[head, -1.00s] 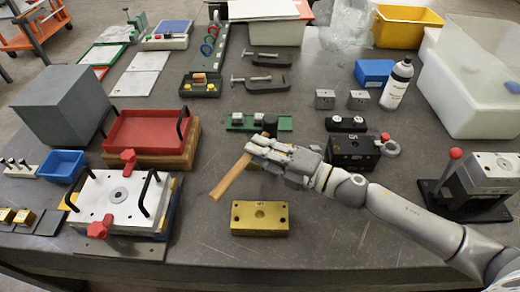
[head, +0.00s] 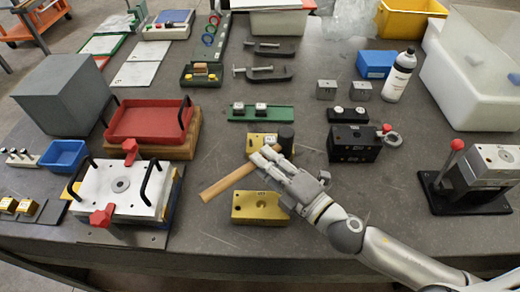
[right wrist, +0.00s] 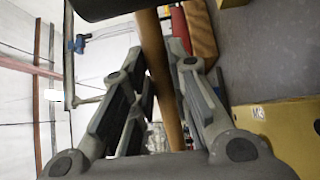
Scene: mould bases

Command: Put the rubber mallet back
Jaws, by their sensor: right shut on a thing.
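The rubber mallet has a wooden handle (head: 226,183) and a dark cylindrical head (head: 286,138). My right gripper (head: 264,160) is shut on the handle close to the head. The handle slants down to the left above the table, over the area behind the front gold block. In the right wrist view the handle (right wrist: 158,70) runs between my two fingers, and a dark edge at the top looks like the mallet head (right wrist: 105,8). Whether the mallet touches anything below cannot be told. My left gripper is not in view.
A gold block (head: 260,207) lies just in front of the mallet, and another (head: 257,139) partly hidden behind it. A green strip (head: 263,114) is farther back. A black block (head: 352,149) stands to the right, a white mould base (head: 112,198) to the left. Table between is clear.

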